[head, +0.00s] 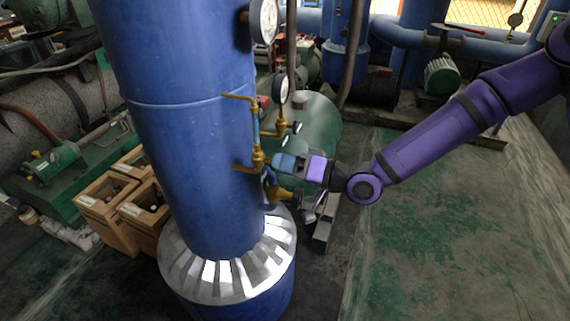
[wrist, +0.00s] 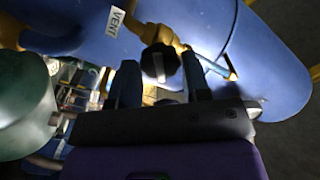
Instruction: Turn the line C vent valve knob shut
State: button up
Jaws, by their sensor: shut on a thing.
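The vent valve knob (wrist: 160,64) is black with a pale stripe and sits on a brass fitting (wrist: 158,34) on the blue pipework in the wrist view. A white label (wrist: 115,22) reading VENT is beside it. My gripper (wrist: 160,70) has one finger on each side of the knob and is shut on it. In the head view my gripper (head: 276,162) reaches from the right to the brass valve line (head: 258,157) on the tall blue cylinder (head: 190,150). The knob is hidden there by the fingers. No line letter is readable.
Gauges (head: 264,20) and (head: 282,90) stand above my gripper on the cylinder's right side. Another brass valve (head: 280,194) is just below it. A green tank (head: 315,130) is behind. Wooden boxes (head: 108,208) stand at the left. The floor at the right is clear.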

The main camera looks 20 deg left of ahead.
jog(key=m, duration=0.3)
jog(key=shift+w, duration=0.1)
jog(key=m, duration=0.3)
jog(key=shift+m, duration=0.3)
jog(key=o, duration=0.9)
jog(key=d, duration=0.7)
jog(key=shift+s, duration=0.35)
jog(key=shift+f, duration=0.1)
